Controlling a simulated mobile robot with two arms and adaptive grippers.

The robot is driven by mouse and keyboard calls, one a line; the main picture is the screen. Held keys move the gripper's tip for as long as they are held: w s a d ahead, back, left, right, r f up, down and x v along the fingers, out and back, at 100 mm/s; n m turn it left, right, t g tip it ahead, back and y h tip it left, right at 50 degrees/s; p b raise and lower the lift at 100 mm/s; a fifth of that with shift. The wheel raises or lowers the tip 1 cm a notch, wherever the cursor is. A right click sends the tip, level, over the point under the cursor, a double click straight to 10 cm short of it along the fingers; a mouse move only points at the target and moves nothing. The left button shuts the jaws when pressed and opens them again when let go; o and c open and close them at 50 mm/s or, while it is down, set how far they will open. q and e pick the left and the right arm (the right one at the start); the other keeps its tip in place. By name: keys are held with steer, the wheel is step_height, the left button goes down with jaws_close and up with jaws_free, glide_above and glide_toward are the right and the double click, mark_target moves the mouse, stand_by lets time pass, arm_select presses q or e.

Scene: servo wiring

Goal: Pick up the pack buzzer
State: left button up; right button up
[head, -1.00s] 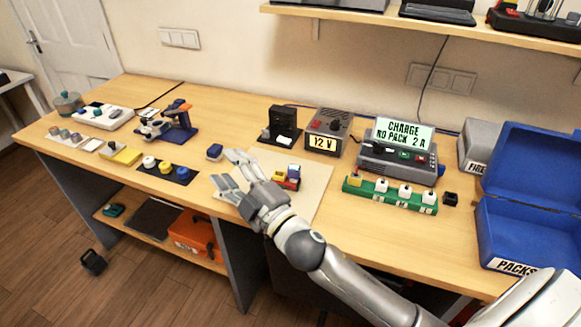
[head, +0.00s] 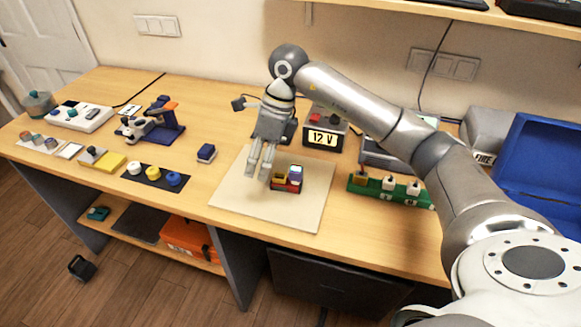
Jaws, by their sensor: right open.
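My right gripper (head: 258,176) points down over the mat, just left of the coloured block. Its fingers are open with nothing seen between them. Whether the fingertips touch the mat or block is unclear. My left gripper is out of view.
A small dark blue block (head: 206,152) lies left of the mat. A dark strip with round knobs (head: 154,179) is further left. The 12 V box (head: 324,138) and green strip (head: 385,190) stand right. My right arm hides part of the charger (head: 381,157) behind it.

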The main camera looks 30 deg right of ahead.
mark_target(296, 169)
steer(key=d+h, duration=0.1)
steer(key=d, duration=0.2)
steer(key=d+r+h, duration=0.1)
steer(key=d, duration=0.2)
steer(key=d+r+m+h, duration=0.1)
steer(key=d, duration=0.1)
steer(key=shift+w+d+r+g, duration=0.2)
steer(key=shift+d+g, duration=0.1)
steer(key=shift+d, duration=0.1)
steer(key=shift+d+f+h, duration=0.2)
steer(key=shift+d+h, duration=0.05)
steer(key=shift+h, duration=0.05)
step_height(296, 169, down, 4)
steer(key=shift+s+f+p, duration=0.15)
steer(key=shift+f+p, duration=0.1)
steer(key=shift+p, duration=0.35)
steer(key=f, duration=0.1)
steer(key=f+p, duration=0.1)
steer(key=f, duration=0.1)
steer(key=f+p, duration=0.1)
steer(key=f, duration=0.1)
steer(key=shift+s, duration=0.3)
steer(key=shift+f, duration=0.25)
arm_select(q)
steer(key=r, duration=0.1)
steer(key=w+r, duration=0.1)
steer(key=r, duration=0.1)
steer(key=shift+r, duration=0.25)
arm_select(e)
steer(key=c, duration=1)
